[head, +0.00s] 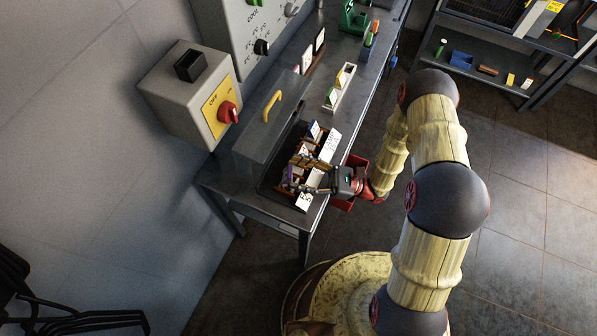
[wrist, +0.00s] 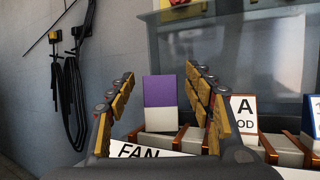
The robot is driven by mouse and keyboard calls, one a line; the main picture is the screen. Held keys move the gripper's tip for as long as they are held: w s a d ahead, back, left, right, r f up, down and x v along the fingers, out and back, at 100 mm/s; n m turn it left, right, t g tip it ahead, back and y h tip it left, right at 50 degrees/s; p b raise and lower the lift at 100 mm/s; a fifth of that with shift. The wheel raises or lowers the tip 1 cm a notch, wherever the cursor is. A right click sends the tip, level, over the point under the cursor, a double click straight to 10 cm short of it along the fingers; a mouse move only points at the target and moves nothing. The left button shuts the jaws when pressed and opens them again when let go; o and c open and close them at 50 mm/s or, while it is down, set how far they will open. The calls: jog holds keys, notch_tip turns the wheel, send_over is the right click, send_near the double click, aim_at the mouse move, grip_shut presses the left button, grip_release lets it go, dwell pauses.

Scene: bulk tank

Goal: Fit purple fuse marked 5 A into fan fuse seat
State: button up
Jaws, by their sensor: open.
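A purple-and-white fuse (wrist: 160,104) stands upright between my gripper's fingers in the wrist view; no 5 A marking is readable on it. A small purple patch (head: 289,174) shows between the fingers in the head view. My gripper (wrist: 159,78) is open around the fuse, with a visible gap on each side. In the head view my gripper (head: 294,173) reaches over the fuse block from the right. The white FAN label (wrist: 150,150) is just in front of the fuse. The fuse's foot is partly hidden, so I cannot tell how deep it sits in the fan seat.
A grey cover with a yellow handle (head: 271,105) stands behind the fuse block. A switch box with a red knob (head: 227,113) is on the wall. A white rack (head: 340,91) holds other fuses. A red bin (head: 356,165) is by the bench edge.

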jog(key=p+v, duration=0.1)
jog(key=v, duration=1.1)
jog(key=s+r+n+g+h, duration=0.4)
jog(key=r+n+g+h, duration=0.3)
jog(key=r+n+h, duration=0.65)
jog(key=s+d+r+n+t+h, duration=0.2)
jog(key=d+r+t+h, duration=0.2)
jog(key=r, duration=0.5)
jog(key=s+d+r+n+t+h, duration=0.2)
jog(key=d+r+t+h, duration=0.3)
jog(key=r+t, duration=0.3)
notch_tip(320, 180, up, 2)
jog(key=shift+s+d+r+t, duration=0.25)
jog(key=shift+s+t, duration=0.05)
jog(key=shift+s, duration=0.4)
jog(key=shift+o, duration=0.5)
jog(key=shift+w+n, duration=0.1)
jog(key=shift+n, duration=0.15)
